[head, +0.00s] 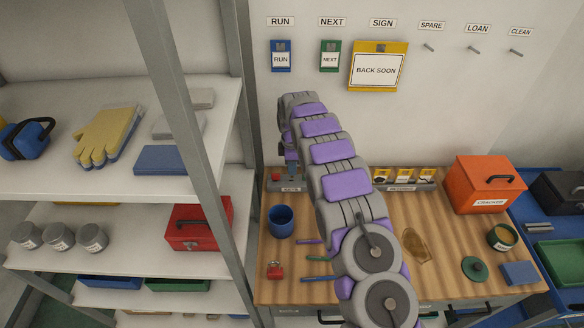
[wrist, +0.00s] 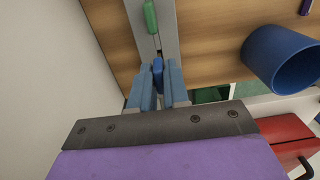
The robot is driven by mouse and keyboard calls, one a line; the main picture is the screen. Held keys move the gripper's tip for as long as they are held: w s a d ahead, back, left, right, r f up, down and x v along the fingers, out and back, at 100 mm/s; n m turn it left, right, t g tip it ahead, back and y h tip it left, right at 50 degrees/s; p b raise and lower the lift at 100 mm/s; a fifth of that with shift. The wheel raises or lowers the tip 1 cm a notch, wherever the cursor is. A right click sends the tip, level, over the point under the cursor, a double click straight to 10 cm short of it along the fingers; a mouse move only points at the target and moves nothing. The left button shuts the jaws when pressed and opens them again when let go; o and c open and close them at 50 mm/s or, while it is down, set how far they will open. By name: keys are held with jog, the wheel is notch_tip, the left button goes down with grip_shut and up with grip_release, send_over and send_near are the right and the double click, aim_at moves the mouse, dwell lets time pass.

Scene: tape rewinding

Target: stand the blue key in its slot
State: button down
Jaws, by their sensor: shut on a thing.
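My gripper (head: 291,168) reaches down over the key rack (head: 296,189) at the back left of the wooden table. In the wrist view its fingers (wrist: 158,92) are shut on the blue key (wrist: 158,75), whose top shows between the fingertips. The key is over the grey rack strip (wrist: 143,42). Its lower end is hidden, so I cannot tell whether it is in the slot. A green key (wrist: 151,16) stands in the rack beyond it. A small red piece (head: 275,177) shows at the rack's left end in the head view.
A blue cup (head: 281,221) stands in front of the rack, right of my fingers in the wrist view (wrist: 280,58). A red padlock (head: 275,270) and pens (head: 311,241) lie nearer. An orange box (head: 482,184) is at right. A shelf post (head: 185,130) stands left.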

jog(key=shift+r+p, duration=0.85)
jog(key=shift+r, duration=1.4)
jog(key=shift+d, duration=0.1)
